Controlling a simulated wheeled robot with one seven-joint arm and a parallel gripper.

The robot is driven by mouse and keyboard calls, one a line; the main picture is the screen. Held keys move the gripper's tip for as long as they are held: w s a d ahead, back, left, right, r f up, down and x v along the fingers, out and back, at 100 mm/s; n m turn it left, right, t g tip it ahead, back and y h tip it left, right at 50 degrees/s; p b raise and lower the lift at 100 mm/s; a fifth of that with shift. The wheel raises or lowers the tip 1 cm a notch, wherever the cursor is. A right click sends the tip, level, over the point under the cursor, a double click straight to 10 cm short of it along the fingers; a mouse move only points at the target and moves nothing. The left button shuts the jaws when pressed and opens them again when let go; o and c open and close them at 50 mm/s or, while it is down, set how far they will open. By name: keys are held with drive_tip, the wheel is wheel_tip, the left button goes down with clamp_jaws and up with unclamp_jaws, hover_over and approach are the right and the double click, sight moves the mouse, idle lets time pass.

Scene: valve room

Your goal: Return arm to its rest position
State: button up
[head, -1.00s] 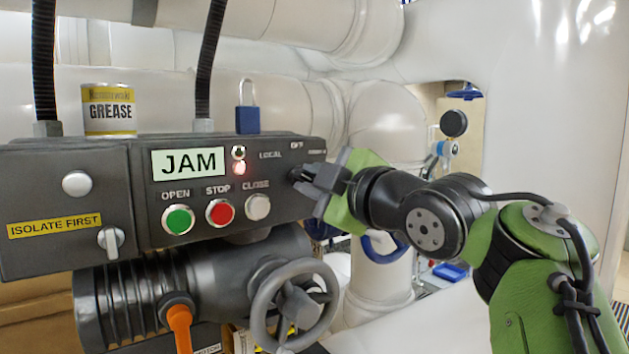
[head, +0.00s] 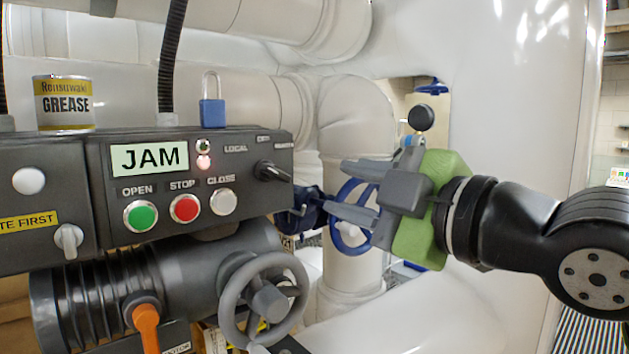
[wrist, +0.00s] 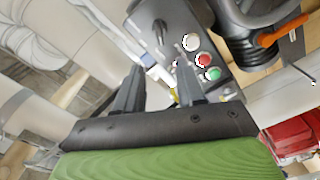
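My gripper (head: 352,190) is to the right of the dark control box, clear of it. Its two grey fingers are spread apart and point left, with nothing between them. In the wrist view my gripper's fingers (wrist: 158,90) also stand apart and empty. The control box (head: 240,165) carries a JAM display (head: 149,157), a green OPEN button (head: 141,216), a red STOP button (head: 186,208) and a pale CLOSE button (head: 223,202). A black selector knob (head: 270,171) sits on its right part, near LOCAL and REMOTE labels.
A grey handwheel (head: 264,298) and an orange lever (head: 146,325) are below the box. A grease can (head: 64,103) and a blue padlock (head: 212,112) stand on top. A blue valve wheel (head: 350,240) lies behind my fingers. White pipes (head: 345,115) fill the back.

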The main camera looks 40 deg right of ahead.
drive_tip(key=shift+s, duration=0.9)
drive_tip(key=w+a+f+m+g+y, duration=0.1)
drive_tip(key=w+a+f+m+g, duration=0.1)
drive_tip(key=a+f, duration=0.35)
drive_tip(key=w+a+f+m+g, duration=0.2)
drive_tip(key=f+m+g, duration=0.1)
drive_tip(key=f, duration=0.5)
drive_tip(key=w+a+f+m+g+y, duration=0.1)
drive_tip(key=w+a+f+m+g, duration=0.1)
drive_tip(key=a+f, duration=0.35)
drive_tip(key=s+f+m+g+h, duration=0.1)
drive_tip(key=s+f, duration=0.3)
drive_tip(key=f, duration=0.5)
drive_tip(key=s+a+f+m+g+h, duration=0.1)
drive_tip(key=s+f+m+g, duration=0.2)
drive_tip(key=f, duration=0.6)
drive_tip(key=shift+s+m+g, duration=0.35)
drive_tip(key=shift+m+g, duration=0.15)
drive_tip(key=shift+g, duration=0.2)
